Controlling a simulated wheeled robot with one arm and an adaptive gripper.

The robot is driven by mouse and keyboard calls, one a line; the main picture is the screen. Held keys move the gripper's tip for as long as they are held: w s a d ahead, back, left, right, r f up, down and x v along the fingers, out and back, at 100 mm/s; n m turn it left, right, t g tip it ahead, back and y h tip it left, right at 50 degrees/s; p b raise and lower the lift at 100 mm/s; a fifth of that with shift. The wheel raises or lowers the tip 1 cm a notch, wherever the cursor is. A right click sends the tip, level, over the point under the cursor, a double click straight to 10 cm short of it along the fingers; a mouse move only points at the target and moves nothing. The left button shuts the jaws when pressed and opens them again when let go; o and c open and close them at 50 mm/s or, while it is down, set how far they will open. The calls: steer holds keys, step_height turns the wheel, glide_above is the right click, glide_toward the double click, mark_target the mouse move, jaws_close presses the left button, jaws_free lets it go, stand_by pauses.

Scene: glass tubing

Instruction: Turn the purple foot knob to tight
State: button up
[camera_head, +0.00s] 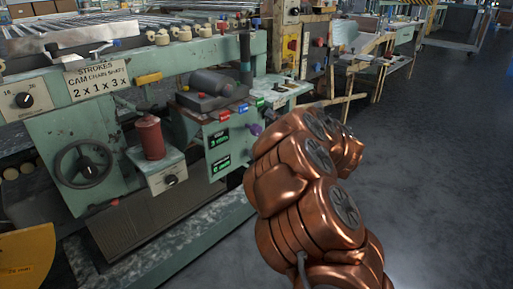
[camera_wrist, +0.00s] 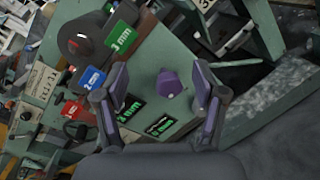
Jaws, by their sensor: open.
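The purple foot knob (camera_head: 255,129) sits on the right end of the green machine's panel, beside my copper-coloured arm in the head view. In the wrist view the purple knob (camera_wrist: 169,84) shows between and beyond my two fingers, apart from both. My gripper (camera_wrist: 160,92) is open and empty, facing the panel. Which way the knob points relative to any tight mark cannot be told. In the head view my gripper is hidden behind my arm.
Two green-lit displays (camera_head: 219,138) sit left of the knob, with red, blue and green tags (camera_head: 242,108) above. A handwheel (camera_head: 87,164) and a red cylinder (camera_head: 149,137) are further left. The grey floor (camera_head: 440,160) at right is clear.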

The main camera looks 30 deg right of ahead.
mark_target(259, 131)
step_height(259, 131, down, 6)
steer(key=s+a+n+y+b, duration=0.1)
steer(key=a+n+y+b, duration=0.1)
steer(key=n+y, duration=0.1)
steer(key=shift+b+x, duration=1.4)
steer(key=shift+x, duration=2.4)
steer(key=shift+a+r, duration=0.1)
steer(key=shift+r, duration=0.1)
steer(key=c, duration=1.1)
